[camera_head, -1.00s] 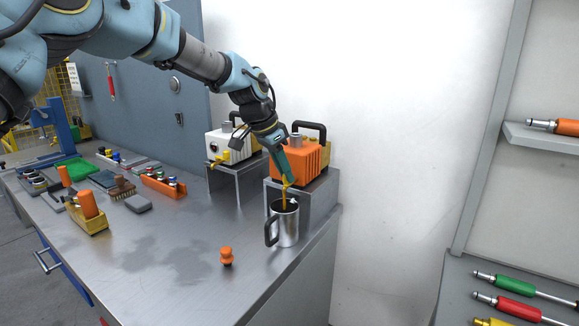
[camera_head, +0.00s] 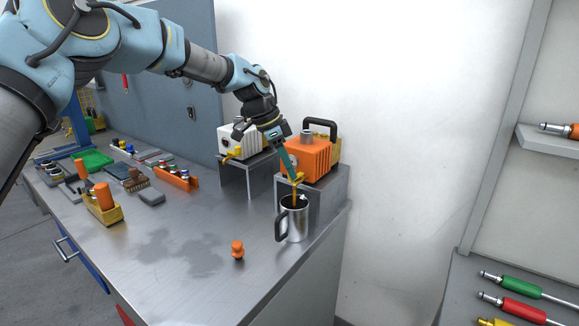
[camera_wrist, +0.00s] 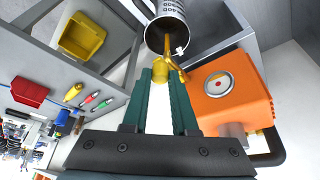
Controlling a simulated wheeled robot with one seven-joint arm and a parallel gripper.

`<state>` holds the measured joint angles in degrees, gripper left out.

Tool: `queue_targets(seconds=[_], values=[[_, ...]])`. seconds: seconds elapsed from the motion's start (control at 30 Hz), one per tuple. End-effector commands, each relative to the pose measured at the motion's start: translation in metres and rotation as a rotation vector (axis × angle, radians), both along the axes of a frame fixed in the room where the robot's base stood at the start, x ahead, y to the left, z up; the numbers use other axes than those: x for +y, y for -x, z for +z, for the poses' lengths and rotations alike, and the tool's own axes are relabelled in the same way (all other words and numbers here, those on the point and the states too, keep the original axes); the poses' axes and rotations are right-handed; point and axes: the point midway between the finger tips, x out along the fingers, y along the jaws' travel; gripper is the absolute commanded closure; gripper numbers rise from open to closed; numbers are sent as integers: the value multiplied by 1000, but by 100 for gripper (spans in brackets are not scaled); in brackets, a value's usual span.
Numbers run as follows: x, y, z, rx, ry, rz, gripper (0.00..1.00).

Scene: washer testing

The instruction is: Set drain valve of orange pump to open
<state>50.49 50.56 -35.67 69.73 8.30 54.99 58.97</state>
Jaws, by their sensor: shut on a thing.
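The orange pump (camera_head: 310,158) stands on a metal stand at the table's right end. Its front gauge shows in the wrist view (camera_wrist: 218,83). The yellow drain valve (camera_head: 297,181) is low on its front side; it also shows in the wrist view (camera_wrist: 175,73). My gripper (camera_wrist: 164,72) reaches down to it with its green fingers shut on the yellow valve handle. The fingers partly hide the handle, so I cannot tell its exact angle. An amber strip, like a stream of liquid, runs from the valve towards the steel mug (camera_head: 293,222) below.
The white pump (camera_head: 240,143) stands on its own stand left of the orange one. An orange knob-like piece (camera_head: 237,250) is on the table in front. The front middle is mostly clear.

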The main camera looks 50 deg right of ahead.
Motion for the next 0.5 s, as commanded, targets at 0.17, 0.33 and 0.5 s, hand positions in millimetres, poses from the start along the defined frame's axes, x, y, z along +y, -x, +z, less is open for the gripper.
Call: queue_targets(seconds=[0.17,0.33,0.5], values=[[0,-1,0,-1,1,1,100],[0,-1,0,-1,1,2,56],[0,0,0,0,0,1,43]])
